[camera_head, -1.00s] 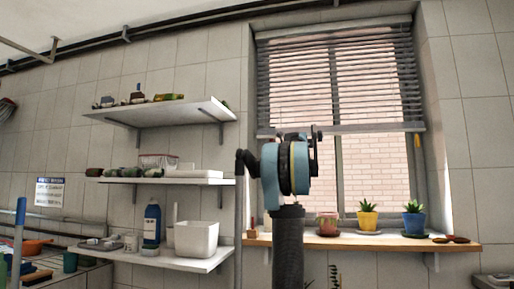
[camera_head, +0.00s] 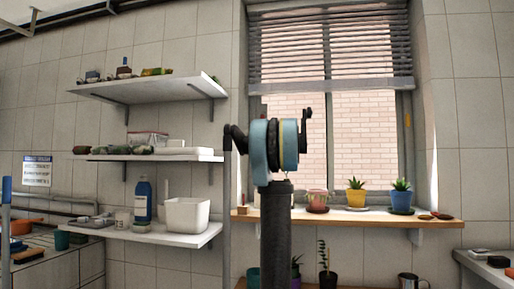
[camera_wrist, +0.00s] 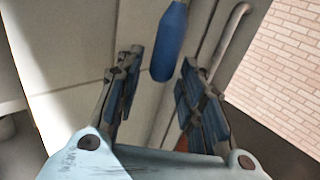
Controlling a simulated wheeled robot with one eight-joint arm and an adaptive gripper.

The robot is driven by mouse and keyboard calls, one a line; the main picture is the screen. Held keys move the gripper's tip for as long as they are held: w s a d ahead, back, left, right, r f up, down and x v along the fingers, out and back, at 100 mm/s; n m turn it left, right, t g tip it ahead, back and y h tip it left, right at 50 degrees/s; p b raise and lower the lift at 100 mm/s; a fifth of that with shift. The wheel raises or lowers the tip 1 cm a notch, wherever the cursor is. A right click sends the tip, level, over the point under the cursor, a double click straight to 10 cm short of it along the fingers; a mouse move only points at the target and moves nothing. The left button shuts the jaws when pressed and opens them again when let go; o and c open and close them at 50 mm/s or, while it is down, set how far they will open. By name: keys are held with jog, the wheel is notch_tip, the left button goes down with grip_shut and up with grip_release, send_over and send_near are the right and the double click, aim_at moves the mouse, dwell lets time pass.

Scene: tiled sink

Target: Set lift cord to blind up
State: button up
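The slatted blind (camera_head: 330,45) hangs over the upper part of the window in the head view. Its bottom rail (camera_head: 335,86) is level, with bare glass below it. A small orange piece (camera_head: 407,119) hangs at the window's right side; it may be a cord end. In the wrist view my gripper (camera_wrist: 159,60) is open. A blue, bottle-shaped hanging piece (camera_wrist: 170,42), perhaps the lift cord's handle, shows between the fingers with gaps on both sides. I cannot tell how far beyond the fingertips it is. In the head view my arm hides my fingers.
A wooden sill (camera_head: 345,216) under the window holds a pink pot (camera_head: 317,199), a yellow pot (camera_head: 356,197) and a blue pot (camera_head: 401,199). Wall shelves (camera_head: 150,87) with bottles and a white bin (camera_head: 187,214) stand at left. A counter (camera_head: 478,262) is at lower right.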

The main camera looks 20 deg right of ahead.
jog(key=v, duration=1.2)
jog(key=shift+s+r, duration=0.3)
jog(key=shift+s, duration=0.1)
jog(key=shift+d, duration=0.1)
